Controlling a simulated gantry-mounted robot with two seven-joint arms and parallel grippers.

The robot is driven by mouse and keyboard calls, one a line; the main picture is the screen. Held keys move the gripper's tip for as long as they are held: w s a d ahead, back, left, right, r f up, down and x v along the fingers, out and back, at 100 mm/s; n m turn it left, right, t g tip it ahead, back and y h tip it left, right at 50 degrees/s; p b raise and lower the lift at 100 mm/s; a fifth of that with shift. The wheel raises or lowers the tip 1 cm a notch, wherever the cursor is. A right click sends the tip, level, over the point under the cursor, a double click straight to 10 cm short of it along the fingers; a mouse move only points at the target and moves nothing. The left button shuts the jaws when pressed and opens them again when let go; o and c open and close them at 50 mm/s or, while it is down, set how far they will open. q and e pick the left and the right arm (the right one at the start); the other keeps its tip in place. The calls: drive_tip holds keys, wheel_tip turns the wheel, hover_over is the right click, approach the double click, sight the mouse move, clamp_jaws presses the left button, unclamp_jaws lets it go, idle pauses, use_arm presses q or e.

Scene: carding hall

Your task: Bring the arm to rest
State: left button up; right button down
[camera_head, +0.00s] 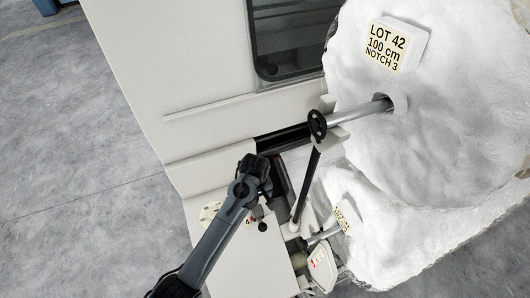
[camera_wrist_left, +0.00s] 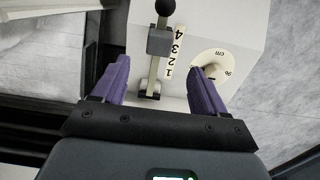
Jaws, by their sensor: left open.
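My left arm comes in from the bottom left of the head view. Its gripper (camera_head: 263,194) is over the machine's pale top panel, partly hidden by the wrist. In the left wrist view the left gripper (camera_wrist_left: 159,72) is open, its two purple fingers apart with nothing held. A lever with a black ball knob (camera_wrist_left: 165,8) and a grey block (camera_wrist_left: 159,42) shows in the gap between the fingers. I cannot tell how close the fingers are to it. The knob also shows in the head view (camera_head: 262,227). My right gripper is not in view.
A scale numbered 1 to 4 (camera_wrist_left: 174,52) runs beside the lever, next to a round cm dial (camera_wrist_left: 213,66). A large white roll (camera_head: 440,130) with a LOT 42 label (camera_head: 394,45) stands right. A dark bar (camera_head: 305,190) slants nearby. Grey floor (camera_head: 70,150) is clear at left.

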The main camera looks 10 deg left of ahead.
use_arm(q)
drive_tip(key=s+a+f+g+p, duration=0.1)
drive_tip(key=s+a+f, duration=0.15)
drive_tip(key=s, duration=0.55)
drive_tip(key=s+a+f+g+p, duration=0.15)
drive_tip(key=s+f, duration=0.25)
drive_tip(key=s, duration=0.4)
drive_tip(key=s+a+f, duration=0.2)
drive_tip(key=s+f, duration=0.2)
drive_tip(key=s, duration=0.4)
drive_tip(key=s+a+r+m+t+p, duration=0.2)
drive_tip(key=s+a+r+m, duration=0.15)
drive_tip(key=s+r, duration=0.4)
drive_tip(key=w+r+m+t, duration=0.2)
drive_tip(key=r, duration=0.4)
drive_tip(key=w+r+m+t, duration=0.2)
drive_tip(key=w+r+m, duration=0.1)
drive_tip(key=r, duration=0.3)
drive_tip(key=shift+r, duration=0.15)
drive_tip(key=shift+m, duration=0.25)
